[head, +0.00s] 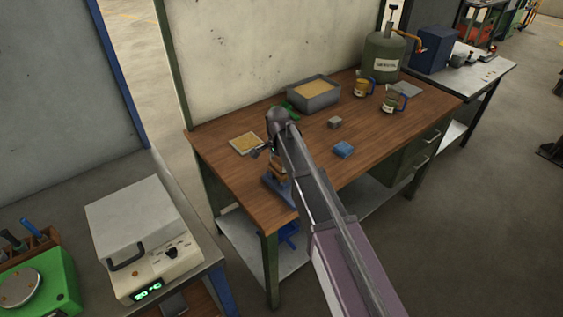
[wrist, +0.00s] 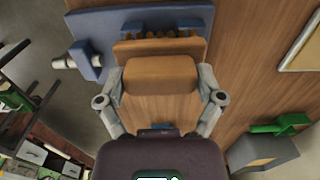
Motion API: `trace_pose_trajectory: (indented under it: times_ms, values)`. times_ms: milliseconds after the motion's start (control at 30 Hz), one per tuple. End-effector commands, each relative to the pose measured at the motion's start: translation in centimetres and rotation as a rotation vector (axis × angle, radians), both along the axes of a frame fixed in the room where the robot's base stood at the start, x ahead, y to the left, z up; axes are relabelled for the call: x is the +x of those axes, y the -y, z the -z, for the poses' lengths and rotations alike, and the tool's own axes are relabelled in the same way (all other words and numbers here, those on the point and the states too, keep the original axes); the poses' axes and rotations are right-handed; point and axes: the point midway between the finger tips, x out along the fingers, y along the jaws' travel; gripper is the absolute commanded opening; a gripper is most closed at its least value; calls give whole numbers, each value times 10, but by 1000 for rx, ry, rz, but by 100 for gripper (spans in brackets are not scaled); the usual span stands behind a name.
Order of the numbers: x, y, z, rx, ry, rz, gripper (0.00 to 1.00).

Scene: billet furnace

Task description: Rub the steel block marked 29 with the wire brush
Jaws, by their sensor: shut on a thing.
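My gripper (wrist: 160,85) is shut on a tan wooden block-shaped grip, which I take to be the wire brush (wrist: 159,73). A wider wooden slab and a row of brown tufts show just beyond the grip, over a blue vise-like fixture (wrist: 90,17). Whether the tufts touch the fixture I cannot tell. In the head view the blue fixture (head: 275,190) stands at the bench's front left corner, under my gripper (head: 277,150). A small grey block (head: 335,122) lies mid-bench; no number is readable, so I cannot confirm the steel block marked 29.
On the wooden bench (head: 380,130) are a blue block (head: 343,149), a sand-coloured shallow tray (head: 246,143), a grey bin (head: 313,97), two glass jugs and a green tank (head: 384,55). A heater (head: 145,235) stands left.

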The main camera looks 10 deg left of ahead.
Motion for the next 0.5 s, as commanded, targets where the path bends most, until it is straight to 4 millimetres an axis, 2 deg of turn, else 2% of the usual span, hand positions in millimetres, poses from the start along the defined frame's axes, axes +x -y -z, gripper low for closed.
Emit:
trace_pose_trajectory:
  times_ms: [333, 500]
  values:
    - [0, 0, -1, -1, 1, 0, 48]
    - [0, 0, -7, -1, 1, 0, 48]
